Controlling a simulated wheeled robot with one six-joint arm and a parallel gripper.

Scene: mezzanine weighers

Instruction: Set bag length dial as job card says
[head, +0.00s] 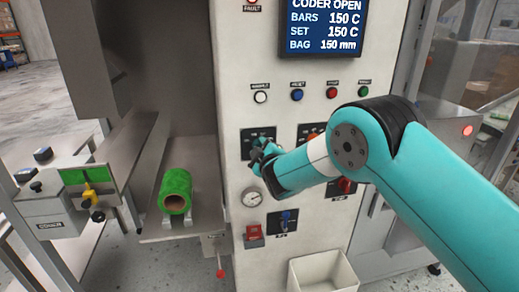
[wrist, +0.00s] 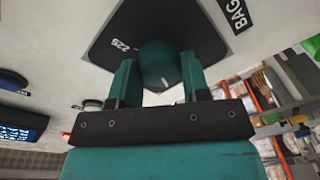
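The bag length dial's round knob (wrist: 160,62) sits on a dark plate in the wrist view. The number 225 shows at the plate's left, with part of a "BAG" label at upper right. My gripper (wrist: 159,78) has one finger on each side of the knob and appears closed against it. In the head view my gripper (head: 262,150) is at the dial's dark plate (head: 250,136) and hides the knob. The screen (head: 324,26) reads CODER OPEN, BARS 150 C, SET 150 C, BAG 150 mm. I cannot make out a job card.
Several buttons line the panel below the screen, including a blue one (head: 297,95). Another dial plate (head: 309,131) is partly behind my arm. A gauge (head: 251,197), a red switch (head: 254,235) and a white bin (head: 323,272) are below. A green roll (head: 176,187) lies at left.

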